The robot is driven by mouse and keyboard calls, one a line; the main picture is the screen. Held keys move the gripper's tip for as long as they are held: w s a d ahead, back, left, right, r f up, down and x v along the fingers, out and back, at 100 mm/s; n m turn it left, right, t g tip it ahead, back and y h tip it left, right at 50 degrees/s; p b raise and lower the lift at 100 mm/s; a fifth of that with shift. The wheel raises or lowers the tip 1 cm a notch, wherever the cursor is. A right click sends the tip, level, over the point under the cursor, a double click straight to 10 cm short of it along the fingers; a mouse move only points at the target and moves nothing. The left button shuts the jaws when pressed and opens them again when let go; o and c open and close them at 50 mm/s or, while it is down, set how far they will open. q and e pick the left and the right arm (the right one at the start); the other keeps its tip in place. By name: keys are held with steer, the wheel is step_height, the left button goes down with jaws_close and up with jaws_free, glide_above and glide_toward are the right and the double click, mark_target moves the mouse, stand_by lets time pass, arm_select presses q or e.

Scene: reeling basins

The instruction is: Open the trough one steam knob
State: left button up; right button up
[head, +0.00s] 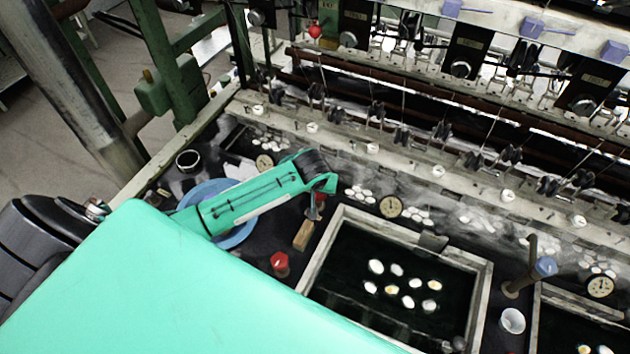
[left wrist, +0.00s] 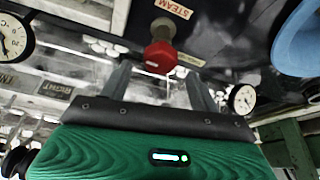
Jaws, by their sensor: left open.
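A red steam knob (left wrist: 160,56) stands on the dark panel beside a label reading STEAM (left wrist: 174,8) in the left wrist view. My left gripper (left wrist: 157,74) is open, with one finger to each side of the knob's near edge; I cannot tell whether either touches it. In the head view my left gripper (head: 322,184) is over a red knob (head: 320,199) left of the middle basin, its fingers mostly hidden by the wrist. A second red knob (head: 280,261) stands nearer, beside my left arm. My right gripper is not in view.
The middle basin (head: 481,290) holds dark water with several white cocoons. A blue bowl (head: 236,236) is partly under my left forearm. Reeling machinery runs along the back.

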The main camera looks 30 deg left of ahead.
arm_select(q)
steer(key=b+v, duration=0.2)
steer(key=v, duration=0.8)
steer(key=shift+s+r, duration=0.2)
steer(key=shift+r, duration=0.15)
